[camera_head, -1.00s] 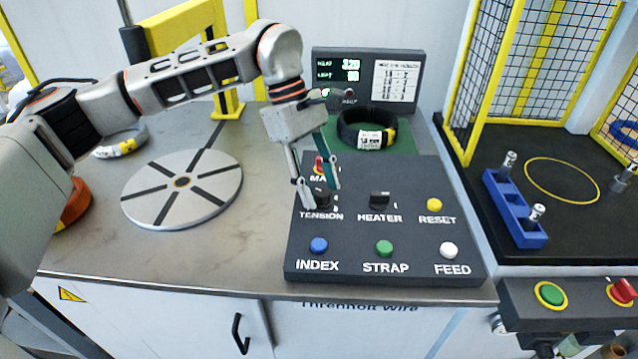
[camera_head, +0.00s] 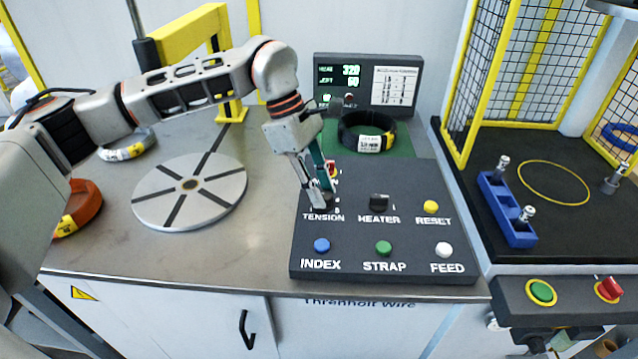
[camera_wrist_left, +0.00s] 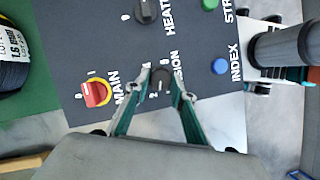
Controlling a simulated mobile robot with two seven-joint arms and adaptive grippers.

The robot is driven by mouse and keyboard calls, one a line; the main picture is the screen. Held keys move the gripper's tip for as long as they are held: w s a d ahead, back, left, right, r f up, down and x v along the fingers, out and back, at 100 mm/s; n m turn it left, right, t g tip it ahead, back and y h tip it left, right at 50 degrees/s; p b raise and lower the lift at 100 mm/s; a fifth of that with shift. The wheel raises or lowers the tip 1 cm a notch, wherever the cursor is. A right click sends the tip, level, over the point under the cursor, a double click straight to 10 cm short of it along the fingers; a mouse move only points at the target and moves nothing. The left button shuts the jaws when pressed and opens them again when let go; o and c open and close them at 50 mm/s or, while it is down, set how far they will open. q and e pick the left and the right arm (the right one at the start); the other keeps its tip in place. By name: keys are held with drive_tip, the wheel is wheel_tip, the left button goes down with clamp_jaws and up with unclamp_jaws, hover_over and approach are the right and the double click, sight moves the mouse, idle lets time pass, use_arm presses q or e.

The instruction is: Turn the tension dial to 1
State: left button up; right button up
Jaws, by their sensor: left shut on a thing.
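The black tension dial (camera_wrist_left: 162,80) sits on the dark control panel (camera_head: 290,262), above the TENSION label. In the left wrist view a finger stands on each side of it, and small numbers show around it. My left gripper (camera_head: 323,199) reaches down from the upper left and is shut on the dial. In the head view its fingers hide most of the dial, so I cannot read its setting there. My right gripper is not in view.
The panel also holds the red MAIN switch (camera_wrist_left: 96,93), the black heater dial (camera_head: 379,203) and the yellow reset button (camera_head: 431,207). Blue index (camera_head: 321,245), green strap (camera_head: 384,248) and white feed (camera_head: 444,250) buttons line the front. A round turntable (camera_head: 226,186) lies left; a black coil (camera_head: 349,139) lies behind.

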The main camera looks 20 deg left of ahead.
use_arm(q)
drive_tip(key=shift+s+r+n+t+p, duration=0.15)
drive_tip(key=shift+r+n+t+p, duration=0.2)
drive_tip(key=shift+n+p, duration=0.5)
drive_tip(key=n+t+p, duration=0.1)
drive_tip(key=n, duration=0.2)
drive_tip(key=shift+s+f, duration=0.1)
drive_tip(key=shift+f, duration=0.05)
drive_tip(key=n+t+y+p, duration=0.1)
drive_tip(key=n, duration=0.2)
drive_tip(key=shift+d+f, duration=0.1)
drive_tip(key=shift+f, duration=0.05)
drive_tip(key=shift+s+n+t, duration=0.1)
drive_tip(key=shift+n+t, duration=0.25)
drive_tip(key=shift+n, duration=0.3)
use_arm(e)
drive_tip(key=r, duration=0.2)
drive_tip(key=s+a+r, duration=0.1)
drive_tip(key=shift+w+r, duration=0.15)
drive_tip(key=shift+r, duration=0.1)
use_arm(q)
drive_tip(key=o, duration=1.1)
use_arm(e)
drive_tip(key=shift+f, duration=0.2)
